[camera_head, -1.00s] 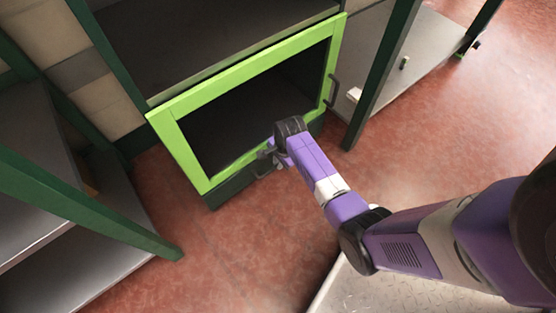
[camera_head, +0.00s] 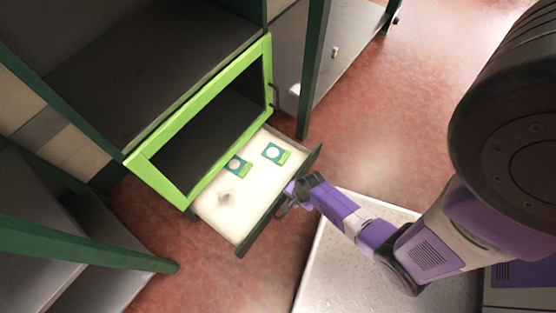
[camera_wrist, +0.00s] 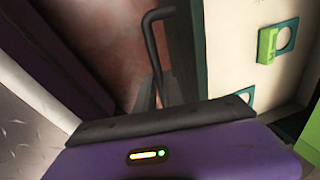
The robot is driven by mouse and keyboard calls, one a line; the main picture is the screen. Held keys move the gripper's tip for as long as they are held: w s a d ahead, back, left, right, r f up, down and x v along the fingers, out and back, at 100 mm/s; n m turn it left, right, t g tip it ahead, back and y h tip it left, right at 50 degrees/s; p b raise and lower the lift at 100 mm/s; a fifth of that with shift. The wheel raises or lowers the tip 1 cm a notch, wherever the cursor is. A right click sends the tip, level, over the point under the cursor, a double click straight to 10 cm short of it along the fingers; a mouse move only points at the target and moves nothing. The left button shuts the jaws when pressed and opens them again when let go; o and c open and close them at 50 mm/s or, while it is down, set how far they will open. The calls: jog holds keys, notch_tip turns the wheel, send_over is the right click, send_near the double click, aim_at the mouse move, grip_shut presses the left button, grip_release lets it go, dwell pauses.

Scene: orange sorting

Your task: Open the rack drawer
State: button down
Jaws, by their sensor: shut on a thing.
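The rack drawer (camera_head: 255,232) is pulled out below the green-framed opening of the rack, and its pale inside shows. Its dark front panel faces my arm. My gripper (camera_head: 284,206) is at the middle of that front, shut on the drawer handle. In the wrist view the dark bent handle (camera_wrist: 150,45) runs down to the fingers (camera_wrist: 151,88), and the drawer front (camera_wrist: 186,60) stands just right of it. The exact contact is partly hidden by the gripper body.
Two green cards with white circles (camera_head: 276,153) (camera_head: 238,166) and a small pale object (camera_head: 226,197) lie in the drawer. A grey shelf unit stands left. Red floor (camera_head: 400,120) is open to the right.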

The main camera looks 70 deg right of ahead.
jog(key=s+a+p, duration=0.2)
jog(key=s, duration=0.5)
jog(key=shift+s+a, duration=0.15)
jog(key=shift+s, duration=0.1)
jog(key=c, duration=1.5)
grip_release()
jog(key=shift+o, duration=0.2)
jog(key=w+d+b, duration=0.3)
jog(key=w+b, duration=0.2)
jog(key=w, duration=0.5)
jog(key=w+d+b, duration=0.2)
jog(key=w+b, duration=0.3)
jog(key=w, duration=0.5)
jog(key=w+d+b, duration=0.3)
jog(key=w+b, duration=0.2)
jog(key=w, duration=0.5)
jog(key=shift+d+b, duration=0.35)
jog(key=shift+w, duration=0.1)
jog(key=shift+r, duration=0.2)
